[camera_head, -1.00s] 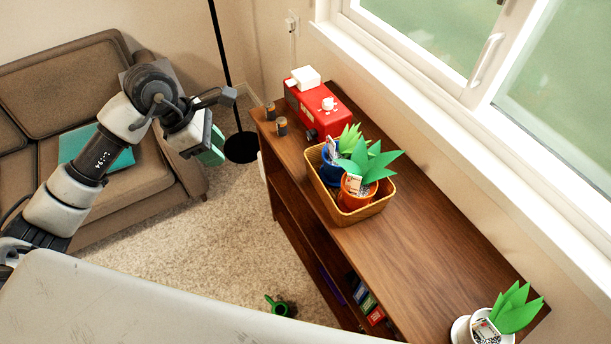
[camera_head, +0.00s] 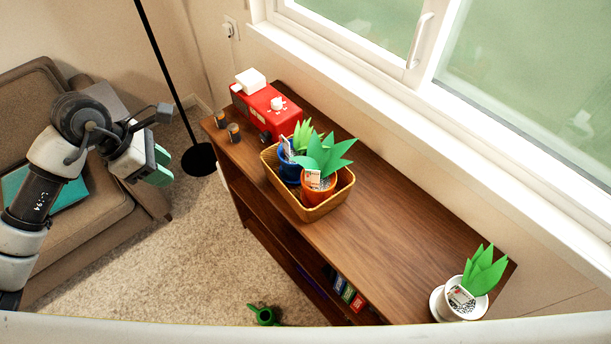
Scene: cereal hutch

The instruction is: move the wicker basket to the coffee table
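The wicker basket (camera_head: 318,211) stands upright on top of the brown wooden hutch (camera_head: 385,240). It holds a blue pot (camera_head: 288,170) and an orange pot (camera_head: 318,188), each with green paper-like leaves. My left gripper (camera_head: 160,168) is in the air to the left of the hutch, well apart from the basket. Its green-padded fingers are seen from the side, and the gap between them is not clear. My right gripper is not in view. No coffee table can be made out.
A red toy-like machine (camera_head: 265,108) and two small dark cylinders (camera_head: 233,132) stand behind the basket. A white potted plant (camera_head: 462,298) is at the hutch's near end. A sofa (camera_head: 100,205) and lamp pole (camera_head: 165,65) are left.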

